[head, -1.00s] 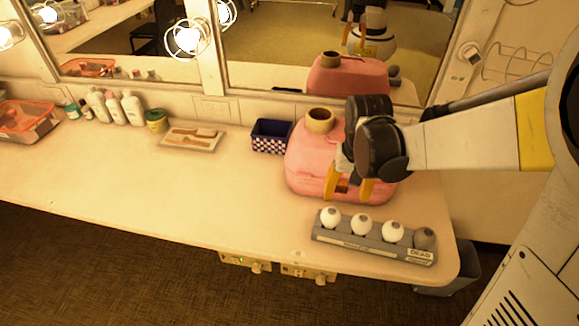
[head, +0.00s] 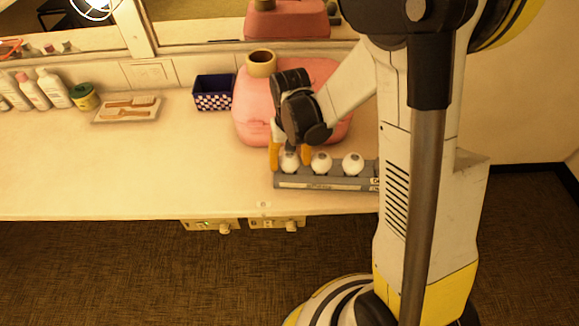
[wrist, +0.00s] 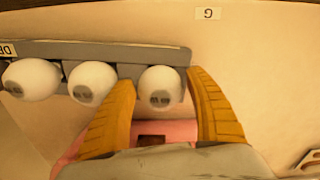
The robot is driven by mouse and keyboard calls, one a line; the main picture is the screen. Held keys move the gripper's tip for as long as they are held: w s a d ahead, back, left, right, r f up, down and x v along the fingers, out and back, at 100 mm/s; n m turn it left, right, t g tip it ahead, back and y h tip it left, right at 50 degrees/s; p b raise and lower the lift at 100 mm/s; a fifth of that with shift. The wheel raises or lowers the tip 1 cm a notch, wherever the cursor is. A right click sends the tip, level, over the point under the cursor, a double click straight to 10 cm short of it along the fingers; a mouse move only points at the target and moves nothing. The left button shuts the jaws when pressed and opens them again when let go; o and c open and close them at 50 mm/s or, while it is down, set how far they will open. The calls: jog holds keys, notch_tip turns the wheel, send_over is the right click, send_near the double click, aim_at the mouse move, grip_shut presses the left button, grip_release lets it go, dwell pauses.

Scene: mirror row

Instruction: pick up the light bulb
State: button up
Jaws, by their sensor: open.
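Several round white light bulbs sit in a row in a grey holder (head: 325,184) near the front edge of the counter. The leftmost light bulb (head: 290,163) in the head view is at my gripper (head: 289,156). In the wrist view the same light bulb (wrist: 160,88) is between the two orange fingers of my gripper (wrist: 163,100), nearer the fingertips.
A pink case (head: 262,115) with a roll of tape (head: 262,64) on it stands behind the holder. A blue checkered box (head: 213,92) and a tray with brushes (head: 127,109) lie to the left. The counter's front left is clear.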

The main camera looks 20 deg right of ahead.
jog(key=shift+f, duration=0.35)
jog(key=shift+r, duration=0.1)
jog(key=c, duration=0.8)
jog(key=shift+r, duration=0.1)
